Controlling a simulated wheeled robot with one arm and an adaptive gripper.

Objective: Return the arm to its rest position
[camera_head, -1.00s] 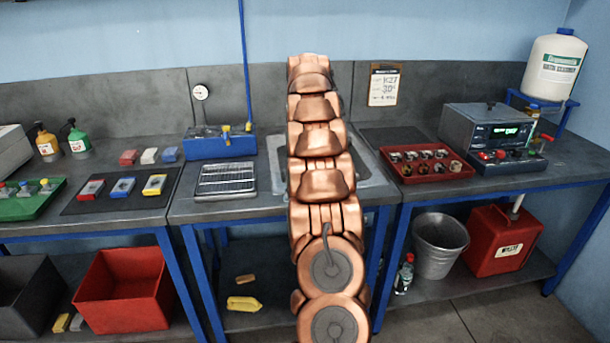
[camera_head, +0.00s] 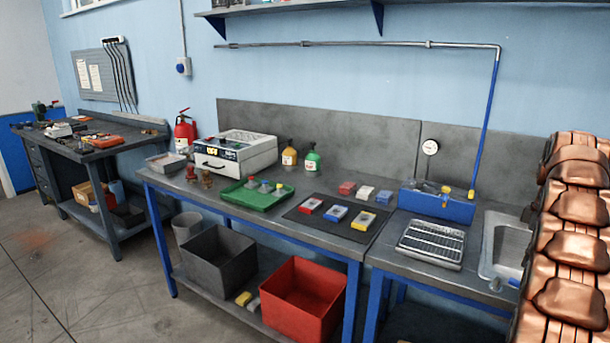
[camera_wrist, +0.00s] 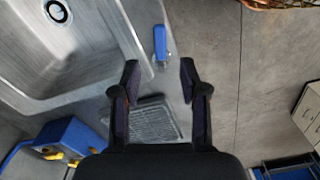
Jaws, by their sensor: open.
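My copper-coloured arm (camera_head: 572,240) stands upright at the right edge of the head view, over the sink (camera_head: 510,240). Its end is not seen in that view. In the wrist view my gripper (camera_wrist: 159,76) is open, with its two dark fingers apart and nothing between them. The wrist camera looks down on the sink (camera_wrist: 85,50) at left and the ribbed draining rack (camera_wrist: 155,120) behind the fingers. A small blue piece (camera_wrist: 160,43) shows beyond the fingertips; I cannot tell what it is.
The blue box (camera_head: 437,203) stands behind the draining rack (camera_head: 431,243); it is also at lower left in the wrist view (camera_wrist: 68,135). A green tray (camera_head: 257,197) and dark mat (camera_head: 338,228) lie left on the bench. Open floor (camera_head: 100,270) lies at left.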

